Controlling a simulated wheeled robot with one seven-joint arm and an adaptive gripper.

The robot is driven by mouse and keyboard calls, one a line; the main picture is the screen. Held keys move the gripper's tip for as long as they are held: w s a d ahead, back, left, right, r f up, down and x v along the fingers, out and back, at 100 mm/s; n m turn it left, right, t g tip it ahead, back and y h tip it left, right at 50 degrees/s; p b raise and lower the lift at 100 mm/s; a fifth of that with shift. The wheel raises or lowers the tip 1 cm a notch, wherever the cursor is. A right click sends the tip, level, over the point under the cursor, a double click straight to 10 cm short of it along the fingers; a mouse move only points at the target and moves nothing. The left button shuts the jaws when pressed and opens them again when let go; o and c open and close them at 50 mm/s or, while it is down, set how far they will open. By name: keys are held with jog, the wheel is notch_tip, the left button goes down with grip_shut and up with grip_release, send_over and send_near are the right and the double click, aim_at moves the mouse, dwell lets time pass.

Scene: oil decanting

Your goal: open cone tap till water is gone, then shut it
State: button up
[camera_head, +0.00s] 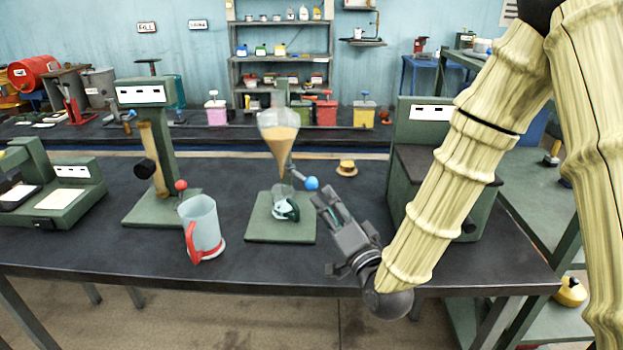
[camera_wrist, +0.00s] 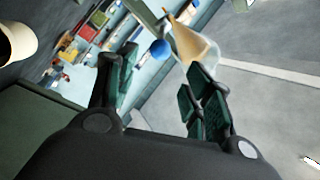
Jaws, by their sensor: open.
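The glass cone (camera_head: 281,142) stands over a green base (camera_head: 262,232) and holds amber liquid. It also shows in the wrist view (camera_wrist: 192,45). Its tap has a lever with a blue ball (camera_head: 312,183), which appears in the wrist view (camera_wrist: 160,48) beyond the gap between my fingers. A small glass vessel (camera_head: 285,207) stands on the base below the cone; whether a clear layer lies in the cone's tip I cannot tell. My gripper (camera_head: 328,204) is open and empty, just right of and below the blue ball, apart from it. The wrist view shows both fingers (camera_wrist: 158,88).
A clear jug with a red handle (camera_head: 203,225) stands left of the base. A green stand with a red ball (camera_head: 181,185) is further left. A green cabinet (camera_head: 411,150) stands at the right. A small yellow object (camera_head: 347,167) lies behind my gripper.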

aim_at(315, 188)
jog(key=w+a+p, duration=0.1)
jog(key=w, duration=0.1)
jog(key=w+a+n+y+p, duration=0.1)
jog(key=w, duration=0.2)
jog(key=w+a+r+g+y+p, duration=0.1)
jog(key=w, duration=0.2)
jog(key=shift+w+a+r, duration=0.1)
jog(key=shift+a, duration=0.3)
jog(key=shift+c, duration=0.4)
grip_shut()
